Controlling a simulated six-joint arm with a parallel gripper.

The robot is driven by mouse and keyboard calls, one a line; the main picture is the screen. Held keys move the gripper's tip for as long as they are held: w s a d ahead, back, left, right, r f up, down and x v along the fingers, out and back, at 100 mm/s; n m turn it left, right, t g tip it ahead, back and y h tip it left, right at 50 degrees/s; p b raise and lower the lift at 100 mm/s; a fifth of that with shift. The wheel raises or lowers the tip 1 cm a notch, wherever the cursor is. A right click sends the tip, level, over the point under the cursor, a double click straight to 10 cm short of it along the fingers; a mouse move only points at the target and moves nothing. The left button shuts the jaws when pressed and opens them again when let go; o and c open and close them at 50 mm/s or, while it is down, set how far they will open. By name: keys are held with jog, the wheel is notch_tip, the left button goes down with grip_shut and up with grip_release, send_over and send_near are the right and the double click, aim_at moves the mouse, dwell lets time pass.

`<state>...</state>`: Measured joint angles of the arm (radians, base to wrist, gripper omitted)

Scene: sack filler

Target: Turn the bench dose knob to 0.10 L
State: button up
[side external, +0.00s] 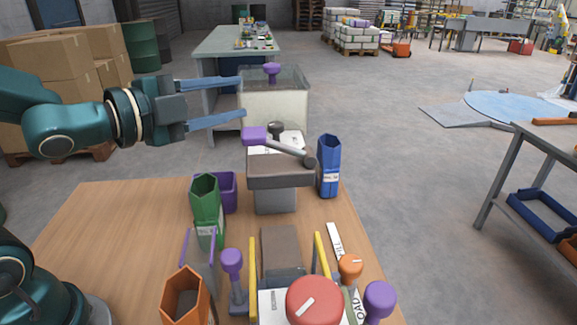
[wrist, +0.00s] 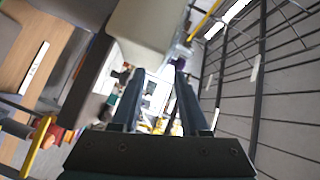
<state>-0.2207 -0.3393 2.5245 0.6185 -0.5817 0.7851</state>
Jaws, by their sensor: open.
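My gripper (side external: 243,97) is open and empty, with its two blue fingers pointing right, high above the back of the wooden bench and close to the pale hopper (side external: 275,105). Its fingers also show in the wrist view (wrist: 158,80). At the front of the bench is a large red knob (side external: 313,298) with a white pointer line, over a white labelled plate. A smaller orange knob (side external: 350,266) with a white mark stands to its right. Which of these is the dose knob, and its scale values, I cannot read. My gripper is well away from both.
Purple-topped levers (side external: 232,262) and yellow posts flank the red knob. The bench's left part (side external: 110,230) is clear.

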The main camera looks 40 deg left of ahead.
jog(key=shift+s+a+f+n+y, duration=0.25)
jog(key=shift+a+n+y, duration=0.1)
jog(key=shift+n+y, duration=0.15)
jog(key=s+d+f+n+g, duration=0.1)
jog(key=s+f+n+g, duration=0.4)
jog(key=s+n, duration=0.2)
jog(key=s+f+n+g, duration=0.4)
jog(key=s+n+g, duration=0.2)
jog(key=s+n, duration=0.2)
jog(key=shift+s+d+f+y, duration=0.35)
jog(key=shift+f+y, duration=0.05)
